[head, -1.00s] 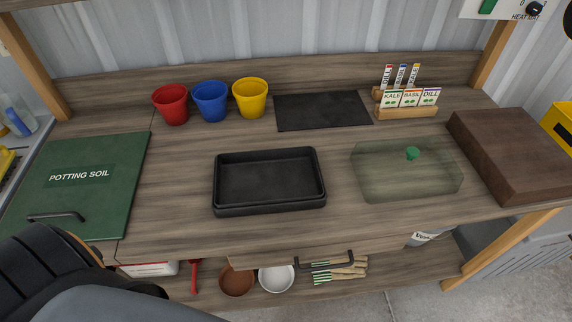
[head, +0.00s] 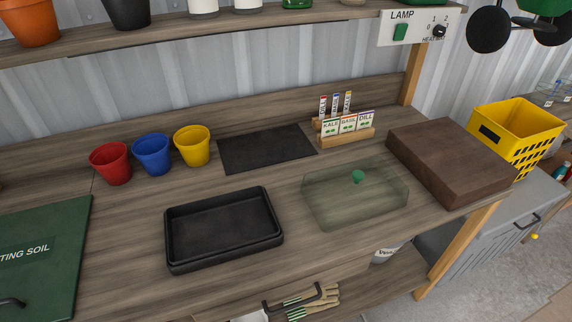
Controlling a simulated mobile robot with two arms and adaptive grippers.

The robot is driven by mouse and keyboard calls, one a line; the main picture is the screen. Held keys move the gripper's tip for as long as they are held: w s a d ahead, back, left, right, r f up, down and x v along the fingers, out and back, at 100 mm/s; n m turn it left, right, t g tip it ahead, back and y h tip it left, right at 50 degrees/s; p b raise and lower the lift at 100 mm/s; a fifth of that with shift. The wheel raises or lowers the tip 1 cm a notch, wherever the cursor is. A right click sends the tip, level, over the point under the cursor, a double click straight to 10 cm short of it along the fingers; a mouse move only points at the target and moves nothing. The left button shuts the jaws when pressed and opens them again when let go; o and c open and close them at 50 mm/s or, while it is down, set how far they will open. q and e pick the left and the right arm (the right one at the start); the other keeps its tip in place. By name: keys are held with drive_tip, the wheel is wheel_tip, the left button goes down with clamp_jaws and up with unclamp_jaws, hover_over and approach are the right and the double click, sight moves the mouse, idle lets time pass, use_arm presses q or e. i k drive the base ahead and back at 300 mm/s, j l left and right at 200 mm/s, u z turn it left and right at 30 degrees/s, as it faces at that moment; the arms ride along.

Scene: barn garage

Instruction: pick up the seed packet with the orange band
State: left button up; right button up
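Seed packets stand upright in a small wooden rack (head: 345,138) at the back right of the bench. The front row reads KALE, BASIL and DILL. The middle BASIL packet (head: 348,125) seems to have the orange band, though it is small here. The KALE packet (head: 330,128) is on its left and the DILL packet (head: 366,121) on its right. Behind them stand narrow labelled sticks (head: 335,104) with red, blue and yellow tops. Neither of my grippers is in view.
A clear lid with a green knob (head: 357,205) lies in front of the rack. A brown block (head: 450,160) is on the right, a black tray (head: 222,228) at centre, a dark mat (head: 265,148) left of the rack. Red, blue and yellow pots (head: 192,147) stand left.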

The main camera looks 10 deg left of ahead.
sight(348, 123)
drive_tip(key=u, duration=0.3)
drive_tip(key=i+l+u, duration=0.1)
drive_tip(key=l+u, duration=0.15)
drive_tip(key=u, duration=0.25)
drive_tip(key=l+u, duration=0.25)
drive_tip(key=u, duration=0.25)
drive_tip(key=l+u, duration=0.3)
drive_tip(key=u, duration=0.15)
drive_tip(key=l+u, duration=0.3)
drive_tip(key=u, duration=0.2)
